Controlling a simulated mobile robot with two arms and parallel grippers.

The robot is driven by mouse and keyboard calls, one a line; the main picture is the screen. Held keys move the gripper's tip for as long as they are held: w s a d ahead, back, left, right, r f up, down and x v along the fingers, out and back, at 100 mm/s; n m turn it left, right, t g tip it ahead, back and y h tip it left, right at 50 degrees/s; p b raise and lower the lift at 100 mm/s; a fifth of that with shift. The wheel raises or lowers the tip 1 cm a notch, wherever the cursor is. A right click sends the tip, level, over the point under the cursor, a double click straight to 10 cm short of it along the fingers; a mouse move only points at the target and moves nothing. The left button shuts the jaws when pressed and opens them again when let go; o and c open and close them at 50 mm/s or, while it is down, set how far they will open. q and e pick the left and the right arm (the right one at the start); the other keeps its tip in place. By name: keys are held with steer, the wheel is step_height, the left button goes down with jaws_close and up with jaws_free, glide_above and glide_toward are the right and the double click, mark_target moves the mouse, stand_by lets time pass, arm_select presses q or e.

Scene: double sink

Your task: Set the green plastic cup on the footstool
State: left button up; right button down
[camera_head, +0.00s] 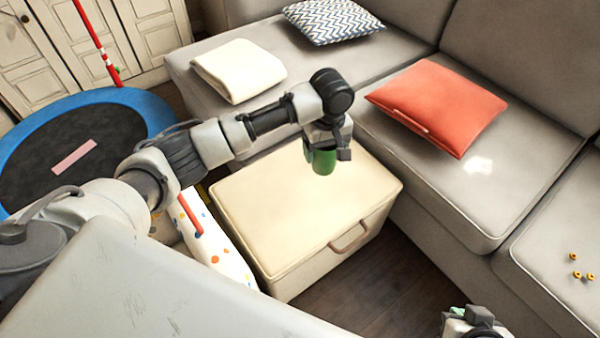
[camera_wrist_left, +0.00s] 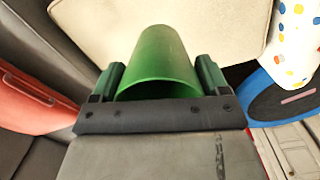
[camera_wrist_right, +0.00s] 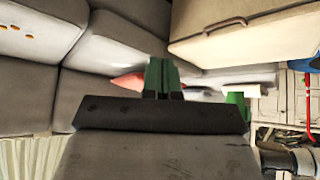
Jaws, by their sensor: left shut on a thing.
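The green plastic cup (camera_head: 322,160) is held by my left gripper (camera_head: 325,146) over the far part of the cream footstool (camera_head: 285,225). In the left wrist view the cup (camera_wrist_left: 163,52) sits between the two fingers, with its open rim toward the gripper. It appears to be above the footstool's top, apart from it, also in the right wrist view (camera_wrist_right: 236,99). My right gripper (camera_head: 475,318) is at the bottom right of the head view. In the right wrist view its fingers (camera_wrist_right: 162,75) are together with nothing between them.
A grey sofa (camera_head: 470,190) with an orange cushion (camera_head: 440,105), a patterned cushion (camera_head: 332,20) and a folded cream blanket (camera_head: 238,70) borders the footstool. A spotted white object (camera_head: 215,245) and a blue-rimmed trampoline (camera_head: 60,140) are to the left. The footstool's top is clear.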

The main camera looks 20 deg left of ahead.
mark_target(328, 161)
arm_select(q)
steer(key=f+n, duration=0.2)
steer(key=f, duration=0.1)
steer(key=d+f+n, duration=0.1)
steer(key=f, duration=0.1)
steer(key=shift+w, duration=0.4)
steer(key=shift+n, duration=0.3)
steer(key=s+a+f+b, duration=0.1)
steer(key=s+a+f, duration=0.1)
steer(key=f, duration=0.1)
steer(key=s+a+f+b, duration=0.2)
steer(key=s+a+f, duration=0.1)
steer(key=f, duration=0.1)
steer(key=s+a+f+b, duration=0.1)
steer(key=s+a+f, duration=0.1)
steer(key=a+f, duration=0.1)
steer(key=shift+s+a+f+b, duration=0.2)
steer(key=shift+a+f+b, duration=0.05)
steer(key=shift+b, duration=0.15)
steer(key=shift+f, duration=0.1)
arm_select(e)
steer(key=w+a+r+t+y, duration=0.3)
steer(key=w+a+r+t, duration=0.1)
steer(key=w+r+t, duration=0.4)
step_height(328, 161, up, 3)
steer(key=t, duration=0.3)
steer(key=shift+f+n+y, duration=0.15)
steer(key=shift+n+y, duration=0.15)
steer(key=shift+w+a, duration=0.1)
